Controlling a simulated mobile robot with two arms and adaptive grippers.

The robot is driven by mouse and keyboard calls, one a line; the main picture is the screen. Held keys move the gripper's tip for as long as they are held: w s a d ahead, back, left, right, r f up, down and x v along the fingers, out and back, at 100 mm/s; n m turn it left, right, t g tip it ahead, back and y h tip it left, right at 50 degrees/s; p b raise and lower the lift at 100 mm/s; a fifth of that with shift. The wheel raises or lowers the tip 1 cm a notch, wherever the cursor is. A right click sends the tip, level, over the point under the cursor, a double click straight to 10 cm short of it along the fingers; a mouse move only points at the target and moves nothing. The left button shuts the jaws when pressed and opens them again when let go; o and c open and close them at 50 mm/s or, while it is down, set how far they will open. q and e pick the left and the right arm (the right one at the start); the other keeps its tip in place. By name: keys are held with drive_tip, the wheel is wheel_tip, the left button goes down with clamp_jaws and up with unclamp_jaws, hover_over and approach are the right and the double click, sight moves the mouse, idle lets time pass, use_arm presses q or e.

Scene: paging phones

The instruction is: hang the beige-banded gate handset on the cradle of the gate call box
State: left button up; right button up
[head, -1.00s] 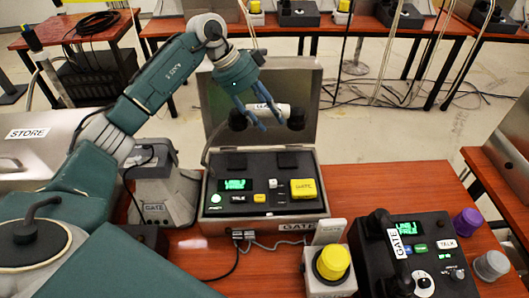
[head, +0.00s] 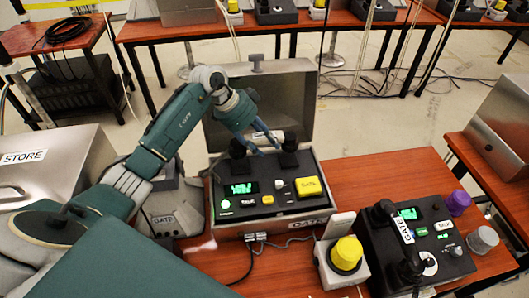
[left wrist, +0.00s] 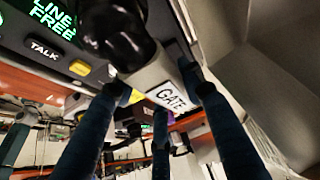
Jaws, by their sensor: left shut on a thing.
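The gate handset (head: 264,136), with a pale band labelled GATE and black ends, is held crosswise in my left gripper (head: 268,146). In the left wrist view the band (left wrist: 166,84) lies between the blue fingers, with one black end (left wrist: 118,42) near the panel. The gate call box (head: 268,222) is an open grey case with a black panel. The handset's ends are over the rear of the panel, where the cradle is largely hidden. I cannot tell whether they touch it. My right gripper is out of view.
The panel has a green display (head: 241,188), reading LINE FREE in the left wrist view, and a yellow button (head: 308,186). The raised lid (head: 300,105) stands behind. Another GATE-labelled phone unit (head: 430,240) and a yellow-knobbed box (head: 345,256) are at right.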

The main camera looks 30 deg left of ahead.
use_arm(q)
drive_tip(key=shift+w+d+f, duration=0.1)
drive_tip(key=shift+f, duration=0.45)
wheel_tip(320, 180, down, 3)
drive_tip(key=shift+f, duration=0.7)
drive_tip(key=o, duration=1.4)
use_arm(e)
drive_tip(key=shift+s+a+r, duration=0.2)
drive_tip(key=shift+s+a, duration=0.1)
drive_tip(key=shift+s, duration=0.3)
